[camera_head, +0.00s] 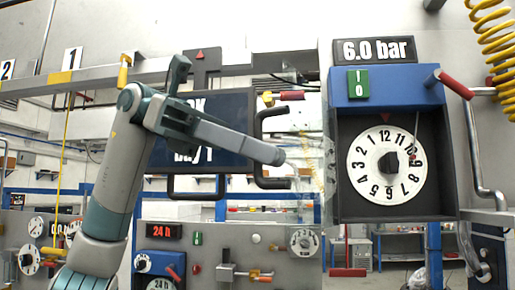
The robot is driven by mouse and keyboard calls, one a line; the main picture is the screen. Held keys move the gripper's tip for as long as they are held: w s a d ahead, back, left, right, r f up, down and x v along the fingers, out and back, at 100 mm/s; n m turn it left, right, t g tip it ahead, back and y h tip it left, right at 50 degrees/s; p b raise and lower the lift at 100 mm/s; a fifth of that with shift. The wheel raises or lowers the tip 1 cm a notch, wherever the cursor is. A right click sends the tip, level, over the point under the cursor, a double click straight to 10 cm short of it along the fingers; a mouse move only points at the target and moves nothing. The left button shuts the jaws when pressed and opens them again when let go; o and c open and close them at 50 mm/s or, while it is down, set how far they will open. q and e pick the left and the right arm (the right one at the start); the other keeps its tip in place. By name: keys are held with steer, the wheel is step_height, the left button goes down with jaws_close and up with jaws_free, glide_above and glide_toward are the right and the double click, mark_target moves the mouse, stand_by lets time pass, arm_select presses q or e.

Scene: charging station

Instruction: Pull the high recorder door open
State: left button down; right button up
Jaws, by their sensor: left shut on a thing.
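The high recorder (350,212) is a blue and black box at right, with a white round numbered dial (360,150) inside. Its clear door (310,150) is faint and stands out to the left of the box, seen at a steep angle, so it is open. A grey cylindrical handle (270,154) reaches from the door toward my left gripper. My left gripper (244,144) comes in from the left and is shut on this handle. Exactly where the fingers meet the handle is hard to see. My right gripper is not in view.
A black-framed display (232,110) stands behind my left arm. A black C-shaped bar (260,150) lies beside the door handle. A red-gripped lever (455,85) and a yellow coiled hose (495,40) are at right. A lower panel (220,240) carries dials and switches.

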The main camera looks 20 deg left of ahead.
arm_select(q)
steer(key=c, duration=2.1)
jaws_free()
steer(key=shift+d, duration=0.1)
steer(key=shift+a, duration=0.2)
steer(key=shift+b+v, duration=0.4)
steer(key=shift+v, duration=8.2)
steer(key=shift+f, duration=0.1)
